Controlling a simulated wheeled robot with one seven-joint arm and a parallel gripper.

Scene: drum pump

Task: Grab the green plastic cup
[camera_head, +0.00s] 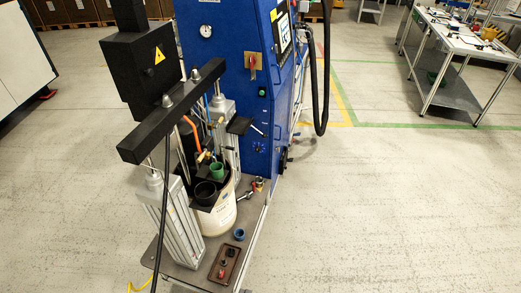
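A small green cup (217,170) stands upright on a dark flat piece above the white drum (219,217). A wider black cup (205,192) stands just in front of it and to the left. A pale metal column rises close behind the green cup. Whether the green cup is plastic cannot be told at this size. My gripper is not in view.
A black crossbar (172,112) on pale metal columns spans above the drum, with a cable hanging in front. A blue cabinet (236,60) stands behind. A blue ring (239,234) and a control box (224,264) lie on the base plate. The floor (370,220) at right is clear.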

